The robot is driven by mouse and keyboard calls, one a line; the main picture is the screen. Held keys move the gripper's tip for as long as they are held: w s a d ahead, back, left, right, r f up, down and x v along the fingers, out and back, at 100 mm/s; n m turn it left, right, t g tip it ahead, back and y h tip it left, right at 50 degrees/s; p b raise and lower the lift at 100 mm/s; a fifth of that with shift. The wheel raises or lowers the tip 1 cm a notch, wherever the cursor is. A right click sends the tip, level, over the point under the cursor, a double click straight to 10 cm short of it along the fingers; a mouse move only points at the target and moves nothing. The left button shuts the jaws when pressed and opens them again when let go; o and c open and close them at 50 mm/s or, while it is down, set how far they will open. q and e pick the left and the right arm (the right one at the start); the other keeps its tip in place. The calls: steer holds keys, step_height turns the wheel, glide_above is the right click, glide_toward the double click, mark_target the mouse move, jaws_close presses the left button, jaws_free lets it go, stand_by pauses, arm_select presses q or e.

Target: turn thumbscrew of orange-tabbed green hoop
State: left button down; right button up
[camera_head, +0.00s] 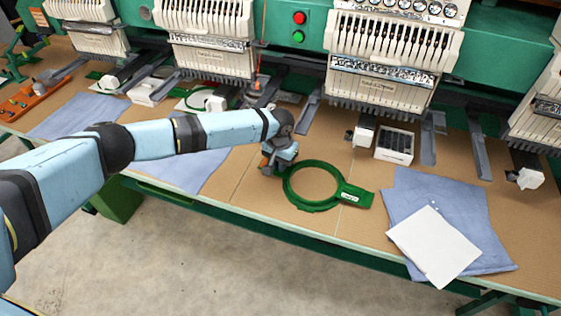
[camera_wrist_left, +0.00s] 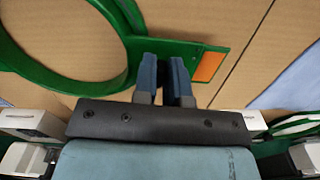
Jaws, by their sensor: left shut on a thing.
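The green hoop (camera_head: 290,190) lies flat on the tan tabletop, with a green tab carrying a white label on its right side. Its orange tab (camera_wrist_left: 210,66) shows in the left wrist view, and a bit of orange shows beside the gripper in the head view. My left gripper (camera_head: 272,165) is at the hoop's left end. In the left wrist view its blue fingers (camera_wrist_left: 166,75) are close together over the green bracket between ring and orange tab. They are shut on the thumbscrew, which the fingers hide. My right gripper is not in view.
Blue cloths lie on the table; the right one (camera_head: 480,225) bears a white sheet (camera_head: 434,246). A grey-and-white box (camera_head: 394,146) stands behind the hoop. Embroidery machine heads (camera_head: 385,70) overhang the back. The table's green front edge (camera_head: 300,234) is close to the hoop.

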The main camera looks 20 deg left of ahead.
arm_select(q)
steer(key=m+p, duration=0.1)
steer(key=m, duration=0.1)
steer(key=shift+r+m, duration=0.1)
steer(key=shift+m, duration=0.3)
steer(key=m+p, duration=0.1)
steer(key=m, duration=0.1)
steer(key=shift+a+m, duration=0.15)
steer(key=shift+m, duration=0.25)
steer(key=m+p, duration=0.1)
steer(key=m, duration=0.3)
steer(key=shift+w+a, duration=0.1)
steer(key=shift+w, duration=0.1)
steer(key=m, duration=0.4)
steer(key=shift+w+a, duration=0.1)
steer(key=shift+w, duration=0.1)
steer(key=c, duration=1.2)
jaws_free()
steer(key=shift+o, duration=0.2)
step_height(320, 180, up, 14)
steer(key=shift+b, duration=0.3)
